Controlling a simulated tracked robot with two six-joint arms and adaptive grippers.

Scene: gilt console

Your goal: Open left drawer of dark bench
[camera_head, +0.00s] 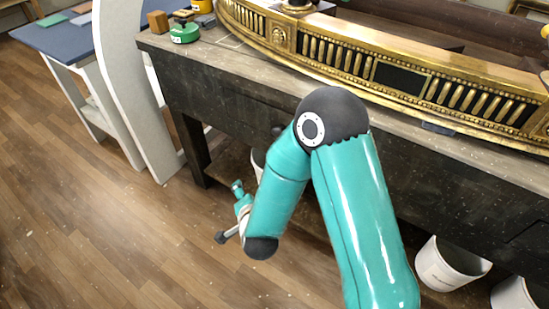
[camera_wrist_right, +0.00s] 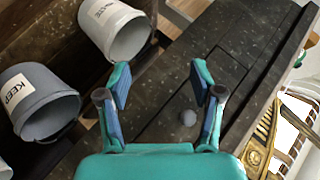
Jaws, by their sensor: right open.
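The dark bench (camera_head: 200,85) stands across the head view, its speckled front facing me. The wrist view shows its front (camera_wrist_right: 270,25) with thin seams around a drawer front (camera_wrist_right: 165,122), which looks flush and shut. My right gripper (camera_wrist_right: 162,80) is open and empty, facing the bench front. The knob appears between its fingers, nearer the right one; contact is not visible. In the head view, my forearm partly covers the bench front. My left gripper is out of view.
A gilt carved console piece (camera_head: 400,78) lies on the bench top. White buckets (camera_head: 450,262) stand beneath; the wrist view shows a KEEP bucket (camera_wrist_right: 40,100) and another bucket (camera_wrist_right: 115,30). A white upright panel (camera_head: 130,80) and blue-topped table (camera_head: 55,40) stand left. Wood floor (camera_head: 90,230) is clear.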

